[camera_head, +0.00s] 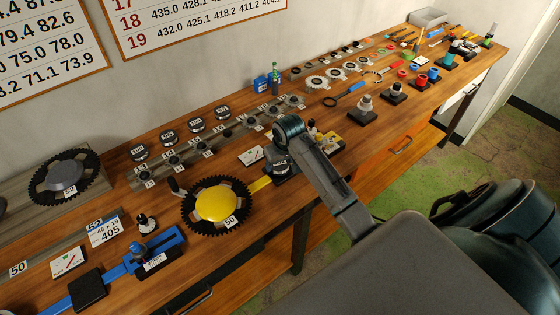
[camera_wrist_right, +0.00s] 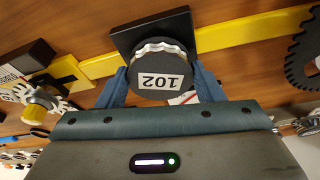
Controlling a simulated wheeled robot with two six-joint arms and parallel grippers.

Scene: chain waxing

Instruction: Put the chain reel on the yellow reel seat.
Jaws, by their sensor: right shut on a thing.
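The chain reel (camera_wrist_right: 160,75) is a round dark disc marked 102 with a silvery chain edge. In the right wrist view it sits between the two blue-grey fingers of my right gripper (camera_wrist_right: 163,84), which is shut on it. Behind it is a black square plate (camera_wrist_right: 188,22) on a yellow bar (camera_wrist_right: 245,32), seemingly the yellow reel seat. The reel overlaps the plate's lower edge in this view; I cannot tell whether they touch. My left gripper is out of view.
A large black chainring with a yellow hub (camera_head: 217,203) stands left of my gripper. A yellow block with a small sprocket (camera_head: 330,142) is close on the right. A blue fixture (camera_head: 160,250) is at front left.

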